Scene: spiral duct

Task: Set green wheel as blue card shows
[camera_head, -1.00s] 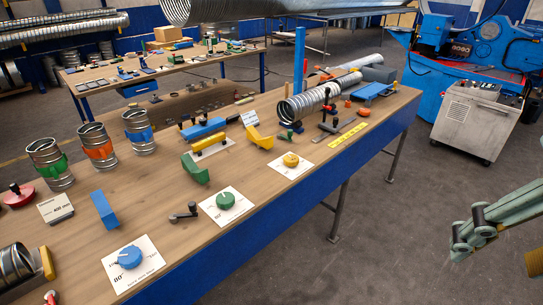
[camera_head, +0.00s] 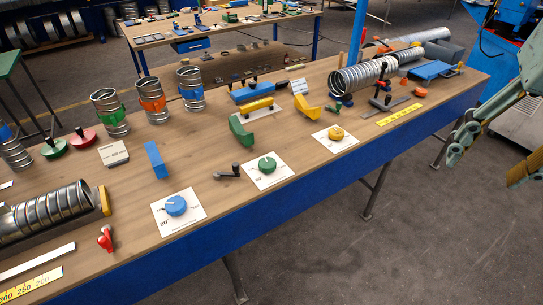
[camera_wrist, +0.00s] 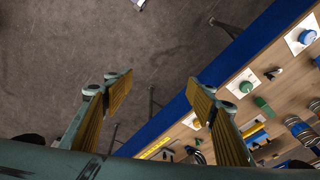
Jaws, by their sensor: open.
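The green wheel (camera_head: 266,165) is a round knob on a white card (camera_head: 283,177) on the bench; it also shows in the wrist view (camera_wrist: 246,87). To its left, the blue wheel (camera_head: 176,205) sits on another white card, the blue card (camera_head: 190,219), printed with a number in degrees too small to read surely. The blue wheel shows at the upper right in the wrist view (camera_wrist: 308,37). My gripper (camera_head: 482,168) is open and empty, off the bench's front edge, right of and apart from the wheels. Its fingers (camera_wrist: 160,88) point over bare floor in the wrist view.
A yellow wheel (camera_head: 336,133) on its card is right of the green one. A dark crank handle (camera_head: 229,171) lies between the blue and green cards. A green angled block (camera_head: 241,130) stands behind. A red-handled item (camera_head: 105,238) is left. The floor before the bench is clear.

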